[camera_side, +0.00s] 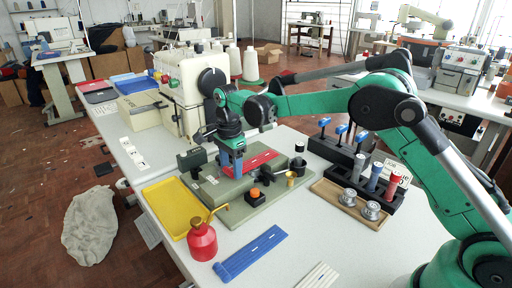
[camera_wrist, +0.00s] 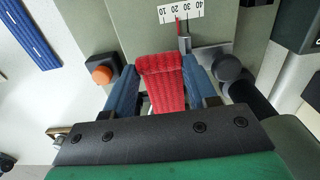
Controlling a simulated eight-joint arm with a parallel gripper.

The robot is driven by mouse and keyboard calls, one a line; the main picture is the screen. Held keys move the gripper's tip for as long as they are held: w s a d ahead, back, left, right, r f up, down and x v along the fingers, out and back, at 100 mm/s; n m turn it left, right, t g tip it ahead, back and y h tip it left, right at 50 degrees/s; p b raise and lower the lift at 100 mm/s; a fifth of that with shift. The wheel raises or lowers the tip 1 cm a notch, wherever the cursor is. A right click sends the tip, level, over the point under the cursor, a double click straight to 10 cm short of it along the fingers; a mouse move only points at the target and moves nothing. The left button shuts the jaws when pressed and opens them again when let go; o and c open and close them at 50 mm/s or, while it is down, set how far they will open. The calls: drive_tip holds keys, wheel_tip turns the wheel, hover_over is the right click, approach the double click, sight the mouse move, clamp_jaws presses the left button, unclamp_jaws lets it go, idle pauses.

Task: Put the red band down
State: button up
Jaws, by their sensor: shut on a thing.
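The red band (camera_wrist: 165,80) is ribbed and sits between the two blue fingers of my gripper (camera_wrist: 160,64) in the wrist view. My gripper is shut on it, and the band's far end folds over near the fingertips. In the side view my gripper (camera_side: 232,168) points down over the grey-green base plate (camera_side: 218,188) of the buttonhole station. Red material, apparently the same band (camera_side: 260,158), shows just right of the fingers, low over the plate. I cannot tell whether the band touches the plate.
A numbered scale (camera_wrist: 181,11) and a dark knob (camera_wrist: 228,68) lie close to the fingers; an orange button (camera_side: 254,193) stands on the plate's front. A yellow tray (camera_side: 172,207), red oil can (camera_side: 202,242), blue slotted strip (camera_side: 250,253) and bobbin tray (camera_side: 336,204) surround the station.

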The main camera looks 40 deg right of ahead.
drive_tip(key=shift+f, duration=0.6)
drive_tip(key=o, duration=1.2)
drive_tip(key=s+r+n+t, duration=0.1)
drive_tip(key=s+r+n, duration=0.15)
drive_tip(key=r, duration=0.55)
drive_tip(key=s+r+n+t, duration=0.1)
drive_tip(key=s+r+n, duration=0.15)
drive_tip(key=r, duration=0.65)
drive_tip(key=s+f+n+t, duration=0.1)
drive_tip(key=s+f+n, duration=0.1)
drive_tip(key=s+n, duration=0.2)
drive_tip(key=s+d+f+n+t, duration=0.1)
drive_tip(key=s+f+n+t, duration=0.1)
drive_tip(key=s+f+n, duration=0.1)
drive_tip(key=s+d+f+n+t, duration=0.1)
drive_tip(key=s+f+n+t, duration=0.1)
drive_tip(key=s+n, duration=0.4)
drive_tip(key=shift+s+f, duration=0.3)
drive_tip(key=shift+s, duration=0.35)
